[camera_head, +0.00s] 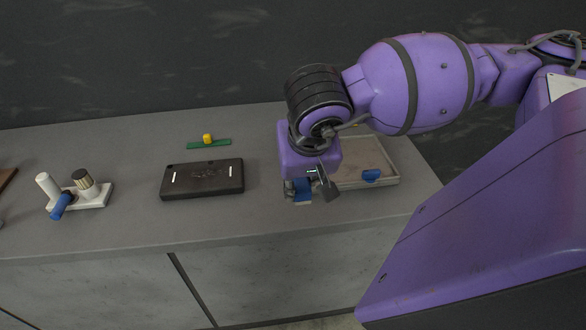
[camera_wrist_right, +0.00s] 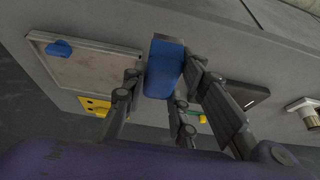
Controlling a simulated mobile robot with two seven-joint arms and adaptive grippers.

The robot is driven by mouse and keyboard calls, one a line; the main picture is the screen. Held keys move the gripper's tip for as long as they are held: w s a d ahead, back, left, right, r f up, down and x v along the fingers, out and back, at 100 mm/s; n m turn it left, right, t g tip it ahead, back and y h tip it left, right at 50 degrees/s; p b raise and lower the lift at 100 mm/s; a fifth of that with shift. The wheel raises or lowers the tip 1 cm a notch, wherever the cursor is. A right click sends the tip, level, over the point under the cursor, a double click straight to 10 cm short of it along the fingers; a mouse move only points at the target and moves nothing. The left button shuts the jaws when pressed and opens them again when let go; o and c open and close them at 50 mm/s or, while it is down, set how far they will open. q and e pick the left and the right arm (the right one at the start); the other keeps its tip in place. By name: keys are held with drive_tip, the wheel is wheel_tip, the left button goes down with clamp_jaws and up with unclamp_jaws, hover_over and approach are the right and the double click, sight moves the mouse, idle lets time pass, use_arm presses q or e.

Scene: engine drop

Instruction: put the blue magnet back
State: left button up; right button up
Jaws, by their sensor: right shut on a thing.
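My right gripper (camera_head: 306,192) is shut on a blue block, which I take for the blue magnet (camera_head: 302,188), over the counter between the black box and the tray. In the right wrist view the blue magnet (camera_wrist_right: 165,70) sits between the fingers (camera_wrist_right: 160,92), with a grey end showing. The fingers hide part of it, and I cannot tell whether it touches the counter. A second, smaller blue piece (camera_head: 371,176) lies in the shallow tray (camera_head: 352,184) to the right; it also shows in the wrist view (camera_wrist_right: 58,48). My left gripper is not in view.
A black box (camera_head: 202,184) lies left of the gripper, with a green strip (camera_head: 222,142) and yellow block (camera_head: 208,137) behind it. A white fixture (camera_head: 97,198) with upright cylinders and a tilted blue cylinder (camera_head: 62,204) stands far left. The wrist view shows a yellow piece (camera_wrist_right: 95,103).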

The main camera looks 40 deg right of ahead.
drive_tip(key=w+f+b, duration=0.6)
drive_tip(key=w+f, duration=0.4)
drive_tip(key=shift+w+d+f, duration=0.15)
drive_tip(key=shift+w+f, duration=0.2)
drive_tip(key=shift+w, duration=0.05)
drive_tip(key=shift+w+f+b, duration=0.1)
drive_tip(key=shift+f+b, duration=0.2)
drive_tip(key=shift+b, duration=0.05)
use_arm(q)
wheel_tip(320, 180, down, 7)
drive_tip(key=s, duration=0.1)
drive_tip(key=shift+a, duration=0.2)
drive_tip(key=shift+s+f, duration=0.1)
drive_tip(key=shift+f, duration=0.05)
use_arm(e)
drive_tip(key=shift+f+b, duration=0.35)
drive_tip(key=shift+f, duration=0.05)
drive_tip(key=o, duration=1.1)
drive_tip(key=shift+c, duration=0.2)
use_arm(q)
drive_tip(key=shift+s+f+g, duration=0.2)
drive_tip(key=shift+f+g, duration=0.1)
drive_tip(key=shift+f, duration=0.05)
use_arm(e)
drive_tip(key=shift+o, duration=0.2)
drive_tip(key=shift+r, duration=0.1)
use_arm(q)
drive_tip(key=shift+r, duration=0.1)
